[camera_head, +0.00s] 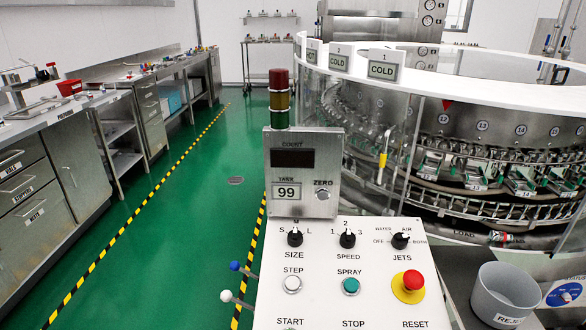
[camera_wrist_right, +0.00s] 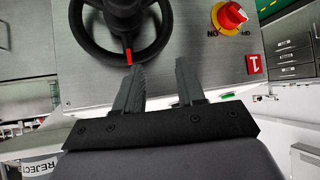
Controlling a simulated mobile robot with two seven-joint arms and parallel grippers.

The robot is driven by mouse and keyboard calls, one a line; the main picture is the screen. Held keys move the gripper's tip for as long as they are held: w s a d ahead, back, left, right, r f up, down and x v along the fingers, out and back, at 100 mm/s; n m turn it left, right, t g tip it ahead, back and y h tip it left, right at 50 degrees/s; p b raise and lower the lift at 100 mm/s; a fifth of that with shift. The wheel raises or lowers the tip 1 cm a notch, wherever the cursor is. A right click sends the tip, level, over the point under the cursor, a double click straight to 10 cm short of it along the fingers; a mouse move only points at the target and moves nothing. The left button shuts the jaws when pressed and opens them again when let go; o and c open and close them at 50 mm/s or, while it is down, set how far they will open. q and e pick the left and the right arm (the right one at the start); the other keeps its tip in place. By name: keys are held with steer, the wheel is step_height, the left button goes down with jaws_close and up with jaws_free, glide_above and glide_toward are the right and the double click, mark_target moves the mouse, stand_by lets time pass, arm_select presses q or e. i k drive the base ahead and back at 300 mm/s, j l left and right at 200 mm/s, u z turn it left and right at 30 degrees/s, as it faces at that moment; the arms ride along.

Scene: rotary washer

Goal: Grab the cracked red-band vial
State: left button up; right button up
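A small vial with a red band (camera_head: 506,237) lies on its side near the LOAD label at the lower front of the rotary washer (camera_head: 470,130) in the head view. It is too small to tell whether it is cracked. My right gripper (camera_wrist_right: 159,64) shows in the right wrist view, with its two dark fingers apart and nothing between them. The vial does not show clearly in that view. My left gripper is in neither view.
The control panel (camera_head: 350,262) fills the front middle. A grey REJECT bin (camera_head: 497,292) stands right of it. The right wrist view shows a black handwheel (camera_wrist_right: 92,50) and a red knob (camera_wrist_right: 229,16) on a yellow plate. Benches (camera_head: 80,150) line the left; the green floor between is clear.

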mark_target(493, 236)
steer(key=k+l+z, duration=0.1)
steer(key=z, duration=0.3)
steer(key=l+z, duration=0.15)
steer(key=z, duration=0.3)
steer(key=k+l+z, duration=0.1)
steer(key=z, duration=0.3)
steer(key=i+l, duration=0.15)
steer(key=l, duration=0.2)
steer(key=i+l+u, duration=0.1)
steer(key=l, duration=0.25)
steer(key=i+l, duration=0.2)
steer(key=l, duration=0.15)
steer(key=i+l+u, duration=0.15)
steer(key=l, duration=0.15)
steer(key=i+l, duration=0.1)
steer(key=l, duration=0.3)
steer(key=i+l+u, duration=0.1)
steer(key=l, duration=0.25)
steer(key=i+l+u, duration=0.1)
steer(key=i+l, duration=0.2)
